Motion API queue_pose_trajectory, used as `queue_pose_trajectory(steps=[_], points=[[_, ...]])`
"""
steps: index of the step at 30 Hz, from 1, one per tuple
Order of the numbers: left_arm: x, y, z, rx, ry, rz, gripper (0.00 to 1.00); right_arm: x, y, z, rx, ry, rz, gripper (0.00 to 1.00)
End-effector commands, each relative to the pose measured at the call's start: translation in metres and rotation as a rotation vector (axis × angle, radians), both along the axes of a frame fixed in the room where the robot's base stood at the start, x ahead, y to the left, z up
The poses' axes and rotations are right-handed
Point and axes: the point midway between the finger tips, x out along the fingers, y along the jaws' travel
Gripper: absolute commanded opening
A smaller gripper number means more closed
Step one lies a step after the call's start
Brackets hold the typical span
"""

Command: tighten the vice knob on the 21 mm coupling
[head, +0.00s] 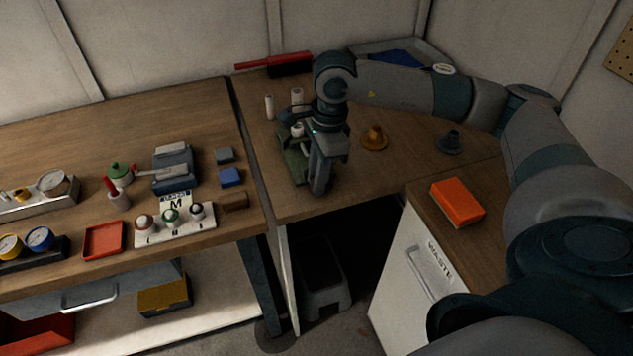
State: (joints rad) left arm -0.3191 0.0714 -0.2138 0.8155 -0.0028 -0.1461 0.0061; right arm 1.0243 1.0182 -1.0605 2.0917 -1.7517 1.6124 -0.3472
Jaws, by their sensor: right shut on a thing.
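The green vice (293,163) stands near the front left edge of the corner bench. A short white cylinder (297,130), which looks like the coupling, shows upright at the top of the vice, partly covered by my gripper; its size cannot be read. My right gripper (320,188) reaches down at the vice's right front side, its fingers closed together low beside it. The vice knob is hidden behind the fingers, and the gripper appears shut on it. My left gripper is not in view.
White cylinders (269,107) stand behind the vice. A brass-coloured flanged part (375,138) and a dark one (450,142) sit to its right. A grey tray (425,52) is at the back. An orange sponge (458,203) lies on the waste cabinet. Bench between them is clear.

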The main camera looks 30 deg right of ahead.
Motion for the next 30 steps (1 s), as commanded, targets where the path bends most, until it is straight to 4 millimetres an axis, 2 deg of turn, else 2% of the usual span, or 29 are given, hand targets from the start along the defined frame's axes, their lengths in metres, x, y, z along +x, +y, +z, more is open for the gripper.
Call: queue_pose_trajectory(steps=[9,10,11,23,30], points=[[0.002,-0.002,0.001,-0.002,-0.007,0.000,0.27,0.000,0.000,0.001,0.005,0.000,0.002,0.00],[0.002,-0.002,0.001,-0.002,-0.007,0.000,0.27,0.000,0.000,0.001,0.005,0.000,0.002,0.24],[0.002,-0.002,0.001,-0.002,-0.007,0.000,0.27,0.000,0.000,0.001,0.005,0.000,0.002,0.27],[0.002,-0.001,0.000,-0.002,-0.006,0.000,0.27,0.000,0.000,0.003,0.005,-0.002,0.001,0.27],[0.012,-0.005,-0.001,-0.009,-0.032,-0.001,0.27,0.000,-0.003,0.022,0.004,-0.004,0.000,0.27]])
